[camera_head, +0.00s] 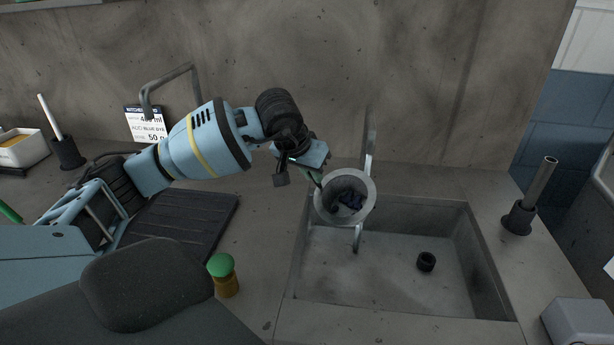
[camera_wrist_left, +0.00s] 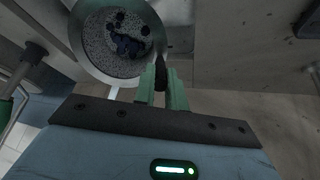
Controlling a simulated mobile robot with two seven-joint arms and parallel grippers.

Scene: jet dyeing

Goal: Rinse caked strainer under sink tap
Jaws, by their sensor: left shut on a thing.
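The strainer (camera_head: 326,206) is a round grey cup with a pale rim and dark blue-black clumps inside. My left gripper (camera_head: 316,180) is shut on its side and holds it over the left part of the sink (camera_head: 400,285). In the left wrist view, the strainer (camera_wrist_left: 90,62) shows a speckled mesh with dark clumps, beside the green fingers of my left gripper (camera_wrist_left: 162,85). A grey metal bar (camera_head: 370,145), which looks like the tap, shows behind the strainer; the strainer hides part of it. I cannot tell whether they touch. My right gripper is not in view.
A black round piece (camera_head: 426,261) sits on the sink floor. A rod in a black holder (camera_head: 519,216) stands right of the sink. A green-topped amber bottle (camera_head: 224,275) stands left of it, near a dark ribbed mat (camera_head: 185,225). A printed card (camera_head: 146,124) stands behind my left arm.

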